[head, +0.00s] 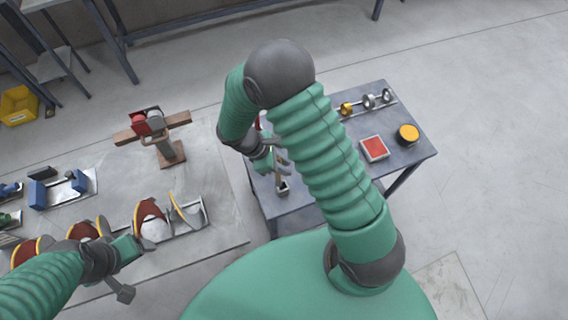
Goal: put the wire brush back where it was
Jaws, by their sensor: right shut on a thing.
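My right gripper (282,158) is over the left side of the small blue-grey table (315,200), partly hidden by my own arm. It is shut on a thin brownish piece, which looks like the wire brush (279,176). The brush points down, its lower end at a small holder with a dark opening (283,187). I cannot tell whether the brush is inside the holder or just above it. My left gripper (126,272) hangs over the front edge of the large grey bench at lower left; its jaw state is unclear.
On the small table are a red tray (374,148), a yellow-topped can (408,134) and a rack with rings (369,101). The large bench (110,175) holds a red-and-grey tool on a wooden stand (157,130), a blue clamp fixture (60,188) and curved red-and-yellow parts (150,220).

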